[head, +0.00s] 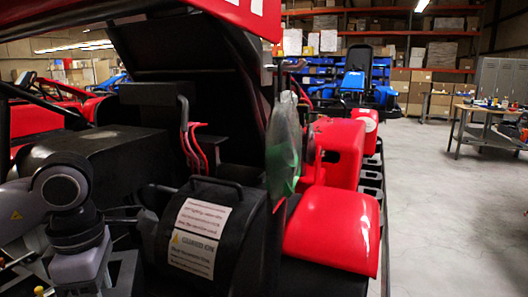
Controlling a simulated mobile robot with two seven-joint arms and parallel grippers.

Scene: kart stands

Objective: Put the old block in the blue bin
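I cannot make out an old block in the head view. Several small blue containers (318,72) stand on the far shelving, but I cannot tell whether any of them is the blue bin. My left arm comes in at the lower left, with grey and black links. Its gripper fingers do not show. My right arm and gripper are out of the picture.
A large red and black kart (331,229) with a black labelled box (203,229) fills the near left and middle. A blue kart (358,84) stands behind. A workbench (487,112) and lockers (497,80) stand right. The grey floor (440,200) is clear there.

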